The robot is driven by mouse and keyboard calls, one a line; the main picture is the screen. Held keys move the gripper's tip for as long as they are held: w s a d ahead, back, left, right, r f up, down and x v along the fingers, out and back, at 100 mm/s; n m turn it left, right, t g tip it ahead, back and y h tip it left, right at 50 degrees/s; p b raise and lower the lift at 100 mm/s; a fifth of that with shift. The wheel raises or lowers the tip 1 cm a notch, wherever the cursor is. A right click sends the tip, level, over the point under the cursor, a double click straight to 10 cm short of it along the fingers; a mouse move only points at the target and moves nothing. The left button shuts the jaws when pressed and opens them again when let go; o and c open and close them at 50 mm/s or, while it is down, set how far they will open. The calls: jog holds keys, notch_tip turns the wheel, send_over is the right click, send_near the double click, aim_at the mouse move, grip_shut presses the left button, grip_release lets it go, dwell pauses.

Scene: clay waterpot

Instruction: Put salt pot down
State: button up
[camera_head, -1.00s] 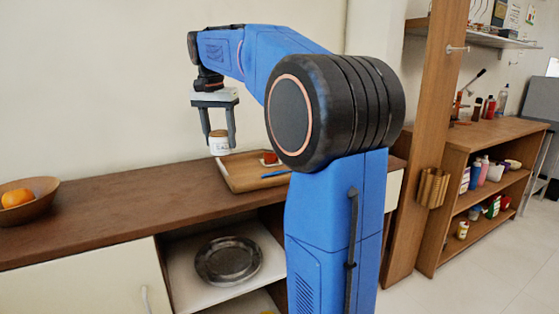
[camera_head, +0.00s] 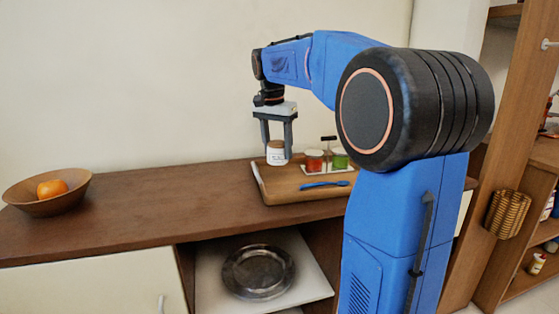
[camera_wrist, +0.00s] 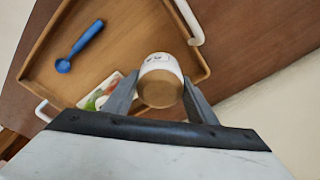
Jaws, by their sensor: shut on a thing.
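The salt pot (camera_head: 276,153) is a small white pot with dark lettering and a brown lid. My gripper (camera_head: 276,150) is shut on it, one finger on each side. In the head view it hangs upright in front of the wall, at the back left part of the wooden tray (camera_head: 270,192). I cannot tell whether its base touches anything. In the wrist view the pot (camera_wrist: 160,80) shows lid-first between the fingers, over or near the edge of the tray (camera_wrist: 110,20); its base is hidden.
On the tray are a blue spoon (camera_head: 325,184), and a caddy with a red jar (camera_head: 314,160) and a green jar (camera_head: 339,159). A wooden bowl (camera_head: 50,195) with an orange stands at the counter's left. The counter (camera_head: 170,200) between is clear. A metal plate (camera_head: 258,271) lies on the shelf below.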

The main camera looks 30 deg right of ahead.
aim_at(278, 159)
jog(key=shift+f, duration=1.95)
jog(key=shift+f, duration=0.1)
jog(key=o, duration=1.2)
jog(key=r, duration=0.4)
jog(key=a+r, duration=0.1)
jog(key=r, duration=0.7)
jog(key=shift+s+a, duration=0.35)
